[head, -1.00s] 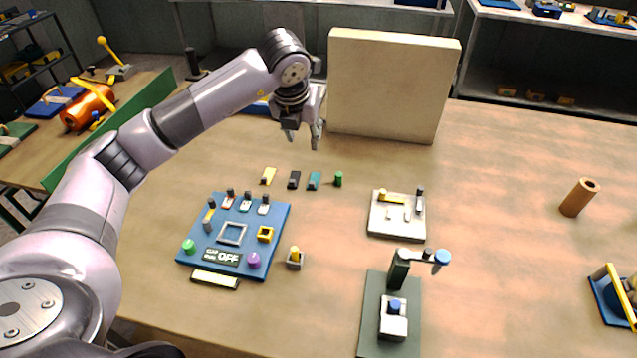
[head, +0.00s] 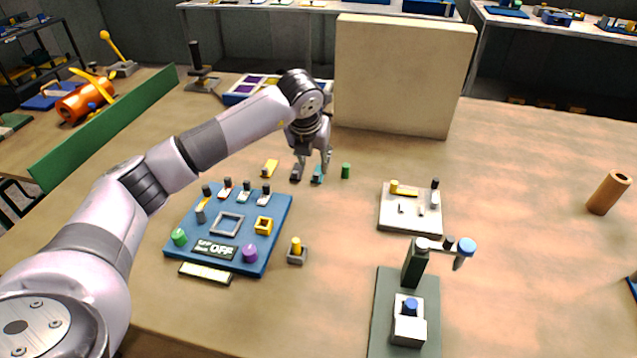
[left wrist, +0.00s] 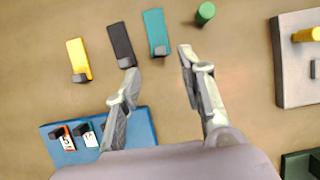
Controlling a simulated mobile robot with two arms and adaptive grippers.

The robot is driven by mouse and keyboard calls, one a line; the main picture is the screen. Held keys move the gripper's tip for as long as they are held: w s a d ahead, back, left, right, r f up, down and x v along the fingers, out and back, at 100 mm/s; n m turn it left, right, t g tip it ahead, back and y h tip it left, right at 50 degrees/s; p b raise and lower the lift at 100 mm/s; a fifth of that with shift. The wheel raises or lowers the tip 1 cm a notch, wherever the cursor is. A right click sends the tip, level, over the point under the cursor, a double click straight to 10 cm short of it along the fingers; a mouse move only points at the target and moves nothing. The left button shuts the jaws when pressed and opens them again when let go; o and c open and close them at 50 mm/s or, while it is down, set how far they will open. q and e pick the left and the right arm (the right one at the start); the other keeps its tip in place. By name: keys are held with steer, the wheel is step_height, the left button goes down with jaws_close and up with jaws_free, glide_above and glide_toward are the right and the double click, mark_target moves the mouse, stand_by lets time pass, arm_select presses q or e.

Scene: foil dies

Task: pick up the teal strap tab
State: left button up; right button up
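The teal strap tab (left wrist: 156,31) lies flat on the table in the left wrist view, with a small grey block at its near end. In the head view the teal tab (head: 317,177) shows just under my left gripper (head: 312,166). In the left wrist view my left gripper (left wrist: 157,60) is open and empty, with its fingers spread wide. The teal tab lies ahead of the gap between the fingertips. A black tab (left wrist: 121,43) lies close to the left fingertip, and a yellow tab (left wrist: 78,58) lies further left. My right gripper is not in view.
A green cylinder (left wrist: 205,12) stands just right of the teal tab. A blue panel (head: 180,246) with knobs and switches is nearer. A white fixture board (head: 400,226) lies to the right. A tall beige block (head: 405,75) stands behind.

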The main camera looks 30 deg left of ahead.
mark_target(317, 174)
arm_select(q)
steer(key=b+x, duration=0.3)
steer(key=x, duration=0.4)
steer(key=shift+w, duration=0.15)
steer(key=shift+r, duration=0.1)
steer(key=shift+c, duration=0.2)
steer(key=c, duration=0.8)
steer(key=shift+o, duration=0.2)
